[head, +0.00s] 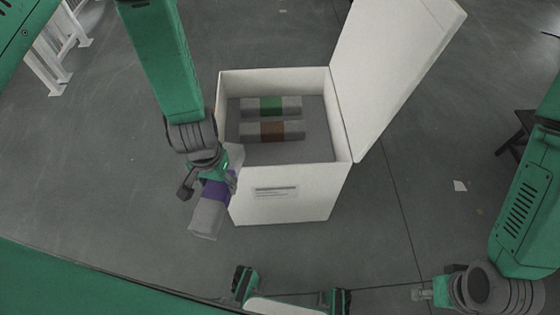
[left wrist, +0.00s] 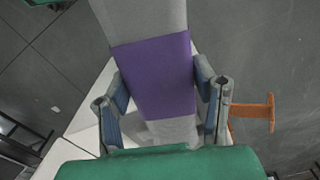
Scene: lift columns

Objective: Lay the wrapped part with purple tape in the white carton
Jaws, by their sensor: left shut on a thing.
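The wrapped part with purple tape (head: 214,191) is a grey bundle with a purple band, held tilted just outside the left front corner of the white carton. My left gripper (head: 207,179) is shut on it, and the left wrist view shows the purple band (left wrist: 155,75) between the two fingers. The white carton (head: 290,207) stands open on the floor, with its lid (head: 390,75) raised on the right. My right gripper (head: 424,294) is low at the right, away from the carton; its fingers are too small to read.
Inside the carton, a wrapped part with green tape (head: 271,106) and one with brown tape (head: 272,131) lie at the back. The carton's front inside area is bare. An orange bracket-like thing (left wrist: 256,112) shows in the left wrist view. White railings (head: 58,45) stand at far left.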

